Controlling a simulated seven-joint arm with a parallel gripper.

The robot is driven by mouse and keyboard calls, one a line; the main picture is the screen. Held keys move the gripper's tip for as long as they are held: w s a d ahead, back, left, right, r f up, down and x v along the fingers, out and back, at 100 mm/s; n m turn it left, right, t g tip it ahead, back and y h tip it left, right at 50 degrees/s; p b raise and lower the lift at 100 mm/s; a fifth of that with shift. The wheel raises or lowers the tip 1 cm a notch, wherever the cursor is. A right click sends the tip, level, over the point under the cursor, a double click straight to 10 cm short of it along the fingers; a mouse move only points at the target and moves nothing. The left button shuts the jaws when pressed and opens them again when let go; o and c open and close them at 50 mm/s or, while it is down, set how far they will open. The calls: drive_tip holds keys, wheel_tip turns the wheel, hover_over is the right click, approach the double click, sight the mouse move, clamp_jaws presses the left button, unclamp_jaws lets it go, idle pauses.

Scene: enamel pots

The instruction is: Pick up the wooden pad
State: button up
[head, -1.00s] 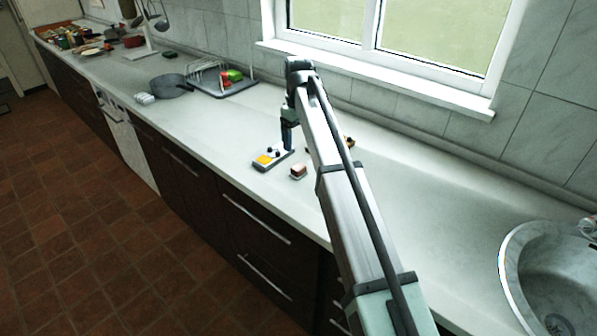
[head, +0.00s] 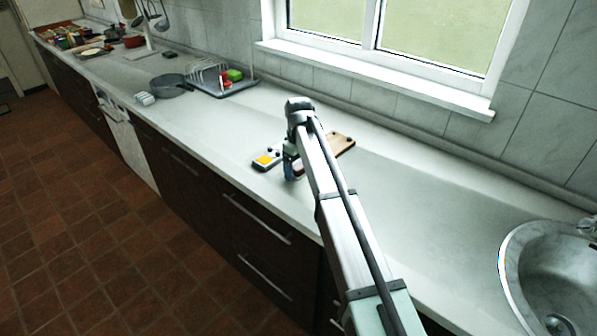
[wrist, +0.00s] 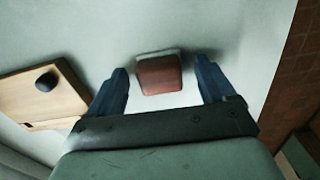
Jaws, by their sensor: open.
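The wooden pad (wrist: 160,76), a small reddish-brown block with a pale layer along one edge, lies on the pale counter in the wrist view. My gripper (wrist: 161,67) is open, with one blue finger on each side of the pad and a visible gap to both. Nothing is held. How far the fingertips are above the counter is hard to tell. In the head view my gripper (head: 289,172) points down over the counter and hides most of the pad.
A light wooden board (wrist: 40,97) with a dark knob-like item lies left in the wrist view; it also shows in the head view (head: 341,143). A small tray with a yellow patch (head: 265,160) is just left of my gripper. The counter's front edge is close.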

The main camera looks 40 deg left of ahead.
sight(298, 166)
drive_tip(key=shift+f, duration=0.2)
drive_tip(key=c, duration=1.1)
wheel_tip(298, 166, up, 10)
drive_tip(key=shift+r, duration=0.1)
idle(0.3)
